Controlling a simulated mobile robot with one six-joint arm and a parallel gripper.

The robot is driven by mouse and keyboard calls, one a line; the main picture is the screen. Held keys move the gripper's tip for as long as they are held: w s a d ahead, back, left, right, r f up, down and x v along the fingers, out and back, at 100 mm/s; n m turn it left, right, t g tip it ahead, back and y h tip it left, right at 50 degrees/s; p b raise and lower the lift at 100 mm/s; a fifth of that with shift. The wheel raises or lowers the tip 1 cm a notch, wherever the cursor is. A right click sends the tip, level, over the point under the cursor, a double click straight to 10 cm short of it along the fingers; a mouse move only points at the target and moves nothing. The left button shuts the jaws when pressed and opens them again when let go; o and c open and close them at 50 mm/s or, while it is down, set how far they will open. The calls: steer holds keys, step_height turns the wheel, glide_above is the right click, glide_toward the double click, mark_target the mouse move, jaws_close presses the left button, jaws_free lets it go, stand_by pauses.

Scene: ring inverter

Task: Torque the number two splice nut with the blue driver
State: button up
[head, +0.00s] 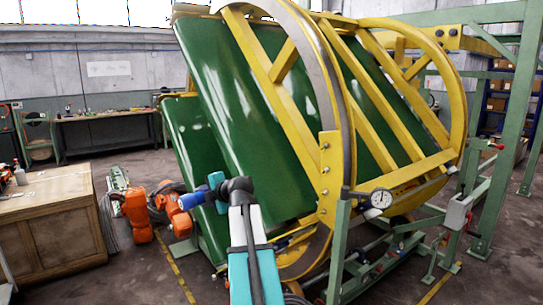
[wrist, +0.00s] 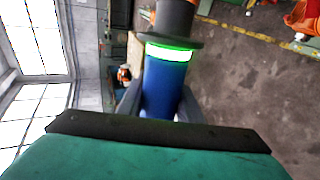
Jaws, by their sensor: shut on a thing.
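My gripper (head: 228,186) is shut on the blue driver (head: 214,181), in front of the green panels in the head view. In the wrist view the driver (wrist: 168,85) is a blue cylinder between the dark fingers (wrist: 160,102), with a lit green ring and a dark grey collar beyond it. Its working tip is not clear in either view. A yellow splice plate (head: 329,165) on the ring carries several nuts in a column, to the right of my gripper and apart from it. I cannot read which nut is number two.
The large yellow ring frame (head: 345,100) with green panels (head: 235,70) fills the middle. A dial gauge (head: 381,198) sits on a green post. Orange machinery (head: 140,215) and a wooden cabinet (head: 50,220) stand left.

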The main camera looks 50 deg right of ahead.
steer(key=s+d+r+h+p, duration=0.1)
steer(key=s+d+r, duration=0.5)
steer(key=d, duration=0.4)
steer(key=s+d+r+m+t+h+p, duration=0.1)
steer(key=s+d+r, duration=0.5)
steer(key=s+d, duration=0.3)
steer(key=shift+s+d+r+m, duration=0.2)
steer(key=shift+d+r+m, duration=0.15)
steer(key=shift+d, duration=0.3)
steer(key=shift+s+f+b, duration=0.1)
steer(key=shift+s+b, duration=0.05)
steer(key=shift+b, duration=0.6)
steer(key=s+d+b, duration=0.2)
steer(key=d+b, duration=0.4)
steer(key=shift+h, duration=0.3)
steer(key=shift+a+r+b, duration=0.1)
steer(key=shift+r+b, duration=0.1)
steer(key=shift+b, duration=0.5)
